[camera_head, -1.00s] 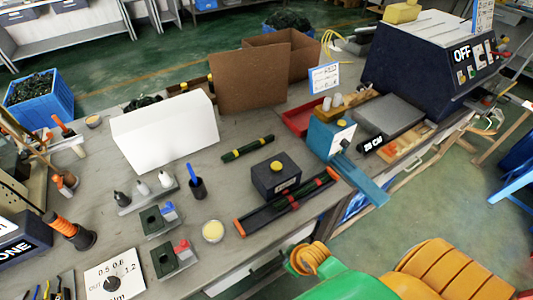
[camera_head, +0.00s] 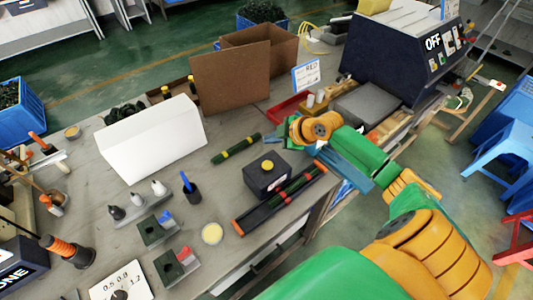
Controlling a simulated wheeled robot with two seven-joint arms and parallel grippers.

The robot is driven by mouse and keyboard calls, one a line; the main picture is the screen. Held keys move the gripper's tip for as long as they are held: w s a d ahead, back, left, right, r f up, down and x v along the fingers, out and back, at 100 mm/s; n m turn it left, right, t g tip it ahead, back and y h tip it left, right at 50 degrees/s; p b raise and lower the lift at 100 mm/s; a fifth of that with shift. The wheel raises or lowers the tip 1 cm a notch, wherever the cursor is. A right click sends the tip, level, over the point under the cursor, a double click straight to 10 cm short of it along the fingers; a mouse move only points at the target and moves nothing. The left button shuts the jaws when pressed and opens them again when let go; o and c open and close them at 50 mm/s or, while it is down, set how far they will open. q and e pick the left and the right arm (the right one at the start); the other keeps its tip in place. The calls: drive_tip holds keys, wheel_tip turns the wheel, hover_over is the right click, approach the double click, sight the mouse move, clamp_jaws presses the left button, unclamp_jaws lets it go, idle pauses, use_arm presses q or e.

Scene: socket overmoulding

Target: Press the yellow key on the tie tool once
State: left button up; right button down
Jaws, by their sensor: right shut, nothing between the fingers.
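A dark box with a round yellow key (camera_head: 267,166) on top stands on the bench; it may be the tie tool (camera_head: 262,181). My left gripper is not in view.
A green and yellow rod (camera_head: 236,148) lies behind the dark box. A white folded panel (camera_head: 150,140) and a brown cardboard panel (camera_head: 230,80) stand farther back.

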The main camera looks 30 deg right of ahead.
sight(271, 165)
drive_tip(key=shift+s+d, duration=0.1)
drive_tip(key=shift+f, duration=0.1)
wheel_tip(271, 165, down, 8)
drive_tip(key=b, duration=0.8)
drive_tip(key=shift+f, duration=0.35)
idle(1.4)
drive_tip(key=shift+f+b, duration=0.35)
drive_tip(key=shift+f, duration=0.05)
drive_tip(key=shift+f+b, duration=0.5)
drive_tip(key=shift+f, duration=0.15)
idle(0.6)
drive_tip(key=shift+r+p, duration=0.95)
drive_tip(key=shift+r, duration=0.1)
